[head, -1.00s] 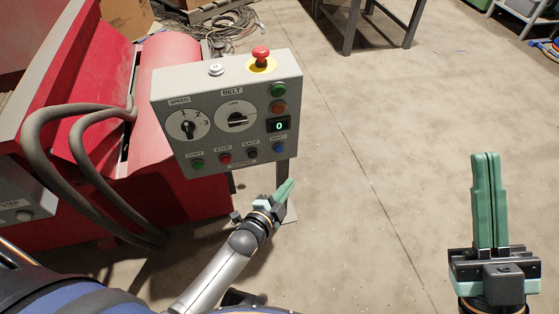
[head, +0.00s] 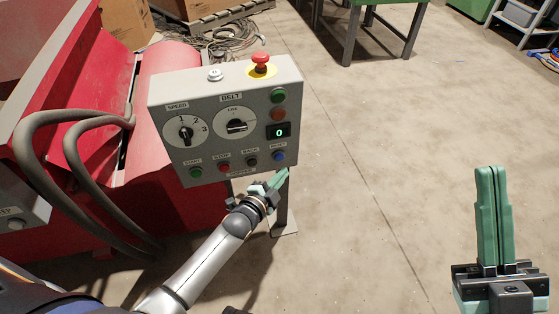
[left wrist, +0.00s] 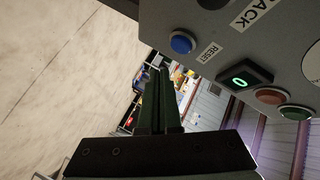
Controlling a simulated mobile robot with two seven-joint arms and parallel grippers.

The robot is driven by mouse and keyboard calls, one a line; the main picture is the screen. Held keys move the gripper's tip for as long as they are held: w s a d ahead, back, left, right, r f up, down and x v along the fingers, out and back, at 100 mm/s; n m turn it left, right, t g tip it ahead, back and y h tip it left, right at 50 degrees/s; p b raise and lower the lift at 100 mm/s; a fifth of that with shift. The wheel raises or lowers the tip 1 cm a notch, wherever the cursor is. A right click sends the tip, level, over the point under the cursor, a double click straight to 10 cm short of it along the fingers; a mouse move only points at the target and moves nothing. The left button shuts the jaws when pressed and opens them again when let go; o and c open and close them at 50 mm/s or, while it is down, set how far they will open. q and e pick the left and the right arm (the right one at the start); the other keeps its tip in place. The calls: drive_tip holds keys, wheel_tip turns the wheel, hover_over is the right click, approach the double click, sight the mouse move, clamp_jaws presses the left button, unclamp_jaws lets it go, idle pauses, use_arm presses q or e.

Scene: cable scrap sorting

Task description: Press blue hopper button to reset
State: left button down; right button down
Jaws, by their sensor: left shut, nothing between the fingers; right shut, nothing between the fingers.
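The blue button (head: 278,156) sits at the lower right of the grey control box, in the hopper row. In the left wrist view the blue button (left wrist: 182,42) is beside a RESET label. My left gripper (head: 281,176) is shut and empty, just below the blue button in the head view. In the left wrist view its fingers (left wrist: 160,75) point up toward the panel, apart from the button. My right gripper (head: 490,172) is shut and empty, over the floor at the right.
The control box (head: 205,100) also carries start (head: 196,172), stop (head: 224,167) and back (head: 251,161) buttons, two dials, a display reading 0 (head: 278,130) and a red emergency knob (head: 260,60). A red machine (head: 165,80) with grey hoses stands left. Open floor lies right.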

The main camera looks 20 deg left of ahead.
sight(283, 159)
use_arm(q)
drive_tip(key=shift+w+a, duration=0.65)
drive_tip(key=shift+w, duration=0.3)
drive_tip(key=shift+w+a, duration=0.1)
idle(1.4)
drive_tip(key=shift+w+a, duration=0.15)
drive_tip(key=shift+w, duration=0.1)
drive_tip(key=shift+w+a+b, duration=0.25)
drive_tip(key=shift+w+b, duration=0.05)
drive_tip(key=shift+w, duration=0.1)
idle(0.6)
idle(0.4)
drive_tip(key=shift+s+d+p, duration=0.45)
drive_tip(key=shift+s, duration=0.3)
drive_tip(key=shift+s+d+p, duration=0.5)
drive_tip(key=shift+s+d, duration=0.25)
drive_tip(key=shift+s, duration=0.3)
drive_tip(key=shift+s+d+p, duration=0.5)
drive_tip(key=shift+s+d, duration=0.2)
drive_tip(key=shift+s, duration=0.35)
